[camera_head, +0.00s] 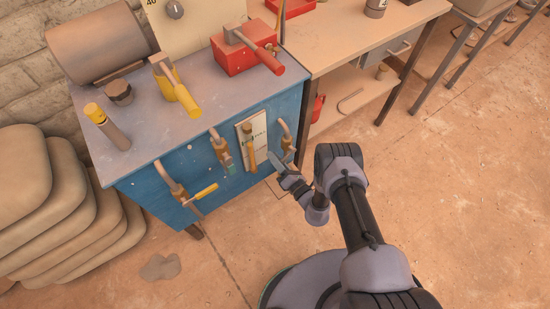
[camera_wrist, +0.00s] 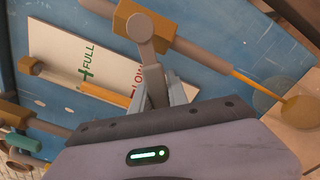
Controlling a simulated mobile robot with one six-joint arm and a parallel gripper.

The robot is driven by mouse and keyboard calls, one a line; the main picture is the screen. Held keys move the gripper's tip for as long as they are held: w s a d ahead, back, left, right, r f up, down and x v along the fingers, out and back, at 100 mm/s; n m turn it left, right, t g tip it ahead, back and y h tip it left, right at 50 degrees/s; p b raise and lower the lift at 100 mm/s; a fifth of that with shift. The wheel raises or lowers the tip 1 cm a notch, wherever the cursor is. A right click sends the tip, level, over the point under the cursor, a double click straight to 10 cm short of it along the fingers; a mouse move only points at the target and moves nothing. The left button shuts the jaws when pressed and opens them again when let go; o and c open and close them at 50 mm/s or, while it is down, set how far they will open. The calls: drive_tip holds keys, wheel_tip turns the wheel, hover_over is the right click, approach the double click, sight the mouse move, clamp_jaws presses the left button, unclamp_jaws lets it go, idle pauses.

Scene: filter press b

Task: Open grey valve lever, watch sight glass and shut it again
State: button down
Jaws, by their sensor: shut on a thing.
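The grey valve lever (camera_wrist: 152,62) turns on a brass valve body (camera_wrist: 178,38) and stands at a steep angle across its pipe. My gripper (camera_wrist: 165,95) is shut on the lever's free end; in the head view the gripper (camera_head: 284,167) is at the rightmost valve (camera_head: 287,142) on the blue cabinet. A thin orange streak (camera_wrist: 255,80), like running liquid, goes from the pipe's end to a round orange-brown patch (camera_wrist: 304,112).
A teal-handled valve (camera_head: 226,160) and a yellow-handled valve (camera_head: 200,195) stand out from the blue cabinet (camera_head: 150,190) to the left. A wooden bench (camera_head: 340,45) adjoins on the right. Sacks (camera_head: 60,205) are stacked at the left. The floor in front is mostly clear.

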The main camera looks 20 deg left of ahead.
drive_tip(key=c, duration=1.3)
unclamp_jaws()
drive_tip(key=p+v, duration=0.4)
drive_tip(key=v, duration=1.3)
drive_tip(key=shift+s+d, duration=0.1)
drive_tip(key=shift+d, duration=0.15)
